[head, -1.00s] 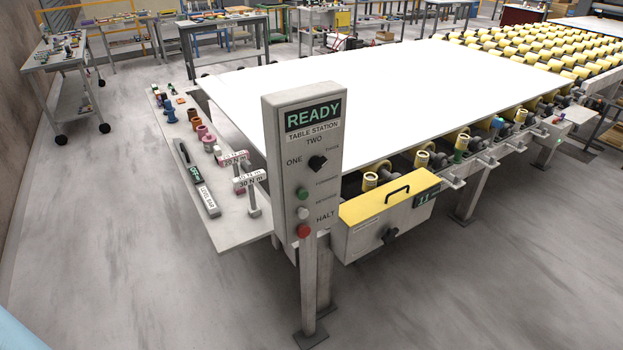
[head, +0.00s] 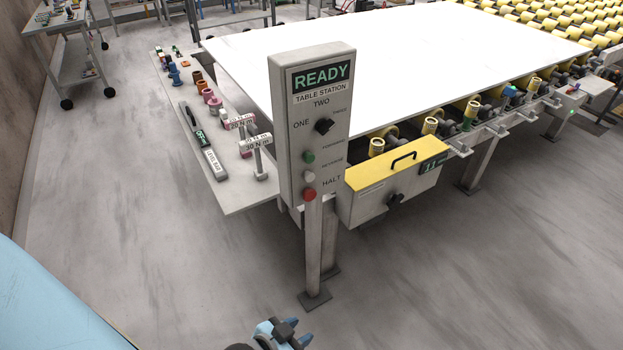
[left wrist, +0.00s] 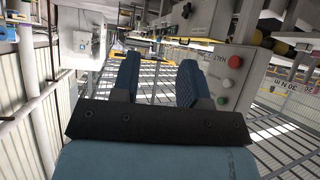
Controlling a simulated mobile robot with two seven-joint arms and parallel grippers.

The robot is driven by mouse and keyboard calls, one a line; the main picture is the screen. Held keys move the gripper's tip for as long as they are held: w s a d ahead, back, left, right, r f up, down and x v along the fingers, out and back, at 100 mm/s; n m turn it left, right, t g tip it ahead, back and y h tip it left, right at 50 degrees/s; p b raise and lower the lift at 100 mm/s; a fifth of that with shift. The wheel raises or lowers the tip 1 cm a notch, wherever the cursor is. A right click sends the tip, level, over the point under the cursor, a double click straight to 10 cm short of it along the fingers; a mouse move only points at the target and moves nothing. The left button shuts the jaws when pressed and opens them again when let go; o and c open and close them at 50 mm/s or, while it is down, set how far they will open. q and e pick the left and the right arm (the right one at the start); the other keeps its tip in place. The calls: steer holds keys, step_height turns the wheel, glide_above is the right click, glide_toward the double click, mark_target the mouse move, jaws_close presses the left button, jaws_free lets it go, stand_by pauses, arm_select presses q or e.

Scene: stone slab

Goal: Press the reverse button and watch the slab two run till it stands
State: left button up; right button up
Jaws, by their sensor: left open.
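The control post (head: 310,230) stands in front of the roller table, and its display (head: 321,76) reads READY. Below a black selector knob (head: 323,126) are a green forward button (head: 308,157), a white reverse button (head: 309,177) and a red halt button (head: 309,194). The reverse button also shows in the left wrist view (left wrist: 228,83), right of the fingers. The large white slab (head: 400,55) lies flat on the rollers. My left gripper (head: 287,335) is at the bottom edge of the head view, below and apart from the buttons. Its fingers are open and empty in the left wrist view (left wrist: 158,78).
A side shelf (head: 235,200) left of the post holds fittings, a level bar (head: 215,163) and torque tools (head: 256,155). A yellow-topped box (head: 395,170) with a handle is right of the post. The floor in front is clear.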

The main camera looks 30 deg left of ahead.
arm_select(q)
jaws_close()
stand_by(1.5)
